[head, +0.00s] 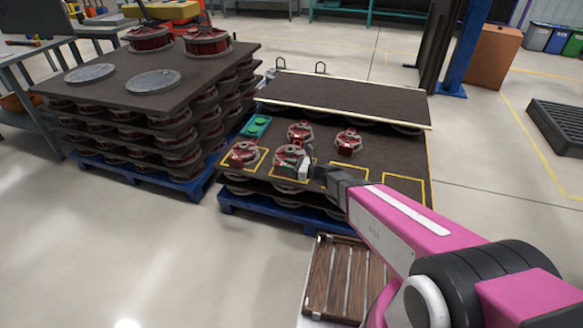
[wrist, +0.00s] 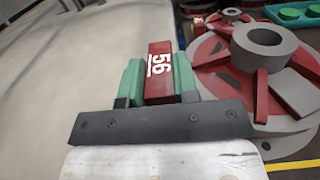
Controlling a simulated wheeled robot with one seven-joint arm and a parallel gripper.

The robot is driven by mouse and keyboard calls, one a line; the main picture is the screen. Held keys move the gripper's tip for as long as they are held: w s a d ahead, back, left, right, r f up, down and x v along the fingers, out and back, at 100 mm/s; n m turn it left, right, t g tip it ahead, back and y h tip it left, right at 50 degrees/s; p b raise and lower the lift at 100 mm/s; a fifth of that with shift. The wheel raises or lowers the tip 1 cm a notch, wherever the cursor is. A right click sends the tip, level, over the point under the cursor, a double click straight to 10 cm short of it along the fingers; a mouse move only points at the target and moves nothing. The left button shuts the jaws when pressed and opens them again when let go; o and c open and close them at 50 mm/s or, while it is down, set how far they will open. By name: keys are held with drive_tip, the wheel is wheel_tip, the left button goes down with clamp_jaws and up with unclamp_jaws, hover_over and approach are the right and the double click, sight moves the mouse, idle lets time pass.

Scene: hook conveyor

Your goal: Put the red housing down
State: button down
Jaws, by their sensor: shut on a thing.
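My gripper (head: 298,166) is shut on a red tab marked 56 (wrist: 160,72), held between its green fingers in the wrist view. The tab appears to belong to the red housing (head: 284,153) with a grey hub, which fills the right of the wrist view (wrist: 262,50); a finger hides the join. This housing is at a yellow-outlined square on the dark board (head: 385,166). I cannot tell whether it touches the board. Another red housing (head: 243,154) sits in the yellow square to its left. Two more stand behind, one at left (head: 300,132) and one at right (head: 348,141).
A green tray (head: 256,126) lies at the board's back left. Yellow squares at right (head: 348,173) and far right (head: 404,190) look empty, partly behind my arm. A tall stack (head: 150,95) stands left. A slatted wooden platform (head: 340,275) is in front.

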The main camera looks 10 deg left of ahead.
drive_tip(key=shift+w+a+f, duration=0.15)
drive_tip(key=shift+w+f, duration=2.55)
drive_tip(key=shift+w, duration=0.1)
drive_tip(key=shift+w+a+f, duration=0.15)
drive_tip(key=shift+w+f, duration=2.5)
drive_tip(key=shift+w, duration=0.15)
drive_tip(key=shift+f, duration=0.1)
drive_tip(key=c, duration=0.9)
unclamp_jaws()
drive_tip(key=shift+f, duration=0.1)
